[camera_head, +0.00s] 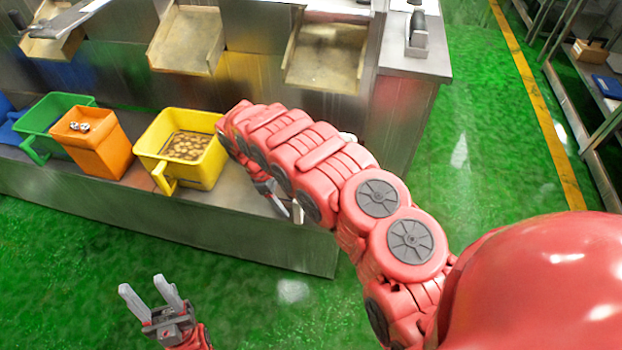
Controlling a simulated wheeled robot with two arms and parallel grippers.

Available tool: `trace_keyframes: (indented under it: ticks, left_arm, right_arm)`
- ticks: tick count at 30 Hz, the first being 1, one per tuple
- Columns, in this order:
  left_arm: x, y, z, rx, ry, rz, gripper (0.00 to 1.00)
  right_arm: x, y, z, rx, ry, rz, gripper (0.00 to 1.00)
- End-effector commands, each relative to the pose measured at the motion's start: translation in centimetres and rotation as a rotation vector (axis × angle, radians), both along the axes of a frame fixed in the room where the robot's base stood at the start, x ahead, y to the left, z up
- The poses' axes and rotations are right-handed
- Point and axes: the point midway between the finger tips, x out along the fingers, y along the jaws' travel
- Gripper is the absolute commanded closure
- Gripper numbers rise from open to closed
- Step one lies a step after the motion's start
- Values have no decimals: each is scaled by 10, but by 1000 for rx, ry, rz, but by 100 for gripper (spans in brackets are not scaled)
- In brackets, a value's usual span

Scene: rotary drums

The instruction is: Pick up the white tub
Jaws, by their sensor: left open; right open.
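A small white edge (349,136) shows just behind my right arm on the steel bench. It may be part of the white tub, but the arm hides the rest and I cannot tell. My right gripper (284,204) is at the bench, below the raised, bent arm and right of the yellow tub. It is open, though partly hidden, and I cannot see whether anything is between its fingers. My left gripper (143,286) is open and empty, low over the green floor in front of the bench.
A yellow tub (213,168) with round brown items, an orange bin (105,152), a green tub (60,112) and a blue one (8,125) line the bench (215,225). Metal chutes (327,55) hang above. Floor (480,110) right of the bench is clear, with shelving beyond.

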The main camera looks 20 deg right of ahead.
Motion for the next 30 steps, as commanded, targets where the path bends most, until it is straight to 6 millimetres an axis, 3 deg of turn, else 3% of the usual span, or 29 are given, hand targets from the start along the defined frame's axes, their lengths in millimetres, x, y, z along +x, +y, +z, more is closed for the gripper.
trace_keyframes:
  ticks: [9,17,27,30]
  left_arm:
    - [0,0,1,0,0,0,50]
    - [0,0,1,0,0,0,50]
    - [0,0,1,0,0,0,50]
    - [0,0,1,0,0,0,50]
  right_arm:
    - [-13,-20,-39,2,3,-2,38]
    - [-13,-22,-43,0,0,-2,38]
    - [-13,-22,-43,0,0,-1,99]
    - [-13,-22,-43,0,0,-1,100]
